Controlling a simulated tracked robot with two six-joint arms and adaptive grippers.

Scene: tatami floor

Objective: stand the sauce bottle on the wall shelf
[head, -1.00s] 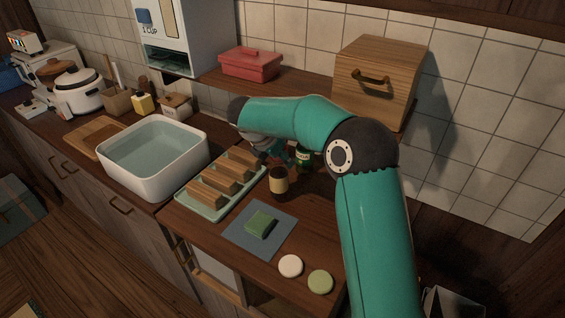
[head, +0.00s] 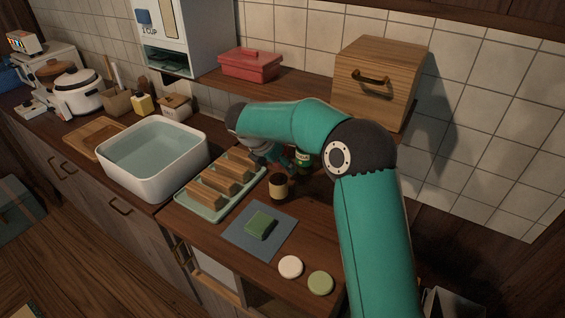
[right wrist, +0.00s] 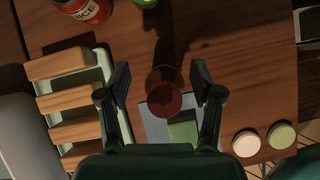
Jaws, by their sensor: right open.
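A small brown bottle (head: 279,189) with a pale label stands upright on the counter. In the right wrist view its dark red top (right wrist: 164,99) shows between the fingers. My right gripper (right wrist: 160,80) is open around it, a finger on each side with gaps visible. In the head view my right gripper (head: 272,156) hangs just behind and above this bottle. A red container (right wrist: 88,10) with lettering ending in "CE" is at the wrist view's upper left. I cannot tell which is the sauce bottle. The wall shelf (head: 290,82) runs along the tiles. My left gripper is not in view.
A red lidded box (head: 250,65) and a wooden bread box (head: 378,80) stand on the shelf, with a gap between. A green bottle (head: 303,160) stands behind the brown one. A tray (head: 190,208) of wooden-looking blocks, blue mat (head: 238,236) and two discs surround the work area.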

